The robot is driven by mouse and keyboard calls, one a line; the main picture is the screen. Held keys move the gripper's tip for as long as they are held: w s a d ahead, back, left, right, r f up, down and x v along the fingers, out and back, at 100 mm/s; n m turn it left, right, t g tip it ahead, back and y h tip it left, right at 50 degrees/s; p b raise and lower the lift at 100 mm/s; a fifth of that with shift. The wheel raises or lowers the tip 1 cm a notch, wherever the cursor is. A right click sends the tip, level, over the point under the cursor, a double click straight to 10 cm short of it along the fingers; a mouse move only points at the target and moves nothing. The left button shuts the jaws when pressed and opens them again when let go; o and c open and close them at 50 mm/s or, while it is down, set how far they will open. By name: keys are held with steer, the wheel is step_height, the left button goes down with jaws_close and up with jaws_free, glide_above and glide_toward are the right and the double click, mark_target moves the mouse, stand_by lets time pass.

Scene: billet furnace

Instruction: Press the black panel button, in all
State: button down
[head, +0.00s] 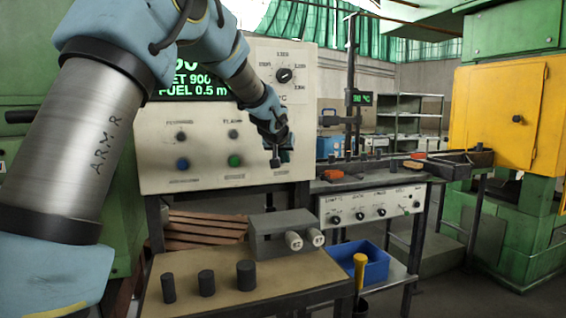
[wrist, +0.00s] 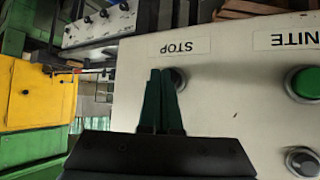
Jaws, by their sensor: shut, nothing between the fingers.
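The pale control panel (head: 155,150) stands in front of me, with a blue button (head: 183,163) and a green button (head: 235,160) in its lower row. My gripper (head: 275,161) is at the panel's lower right and covers that spot in the head view. In the wrist view the black button (wrist: 179,78) shows beside the upside-down STOP label (wrist: 185,47). My gripper (wrist: 160,72) is shut and empty, its fingertips overlapping the black button's edge. I cannot tell whether they touch it. The green button also shows in the wrist view (wrist: 305,83).
A cluttered worktop (head: 365,182) and yellow cabinet (head: 490,120) stand further right.

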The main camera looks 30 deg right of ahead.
steer(key=shift+s+a+b, duration=0.1)
steer(key=shift+s+b, duration=0.25)
steer(key=shift+s, duration=0.15)
steer(key=shift+s+a+b, duration=0.15)
steer(key=shift+s+b, duration=1.1)
steer(key=shift+b, duration=0.05)
steer(key=shift+s+a+b, duration=0.15)
steer(key=shift+s+b, duration=1.1)
